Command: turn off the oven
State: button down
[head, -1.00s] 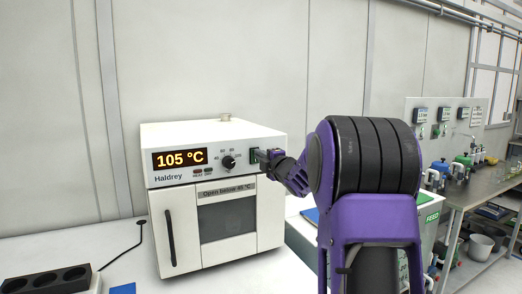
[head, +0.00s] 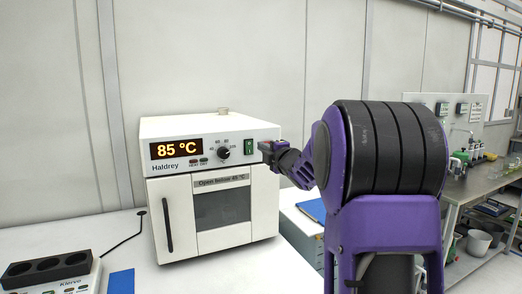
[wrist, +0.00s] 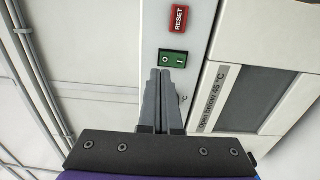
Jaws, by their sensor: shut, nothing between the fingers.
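The white Haldrey oven (head: 219,215) stands on the bench with its door shut. Its display (head: 177,150) reads 85 °C. A green rocker switch (head: 248,146) sits on the panel right of the black dial (head: 224,153). In the wrist view the green switch (wrist: 173,58), marked O and I, is just beyond my fingertips, with a red RESET button (wrist: 178,18) past it. My gripper (head: 268,151) is shut and empty at the right end of the panel. In the wrist view its fingertips (wrist: 160,73) point at the switch; I cannot tell whether they touch anything.
A side table (head: 478,185) with lab ware stands at right. Bench in front of the oven is clear.

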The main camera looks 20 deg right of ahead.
jog(key=s, duration=0.7)
jog(key=shift+r, duration=0.4)
jog(key=shift+s, duration=0.1)
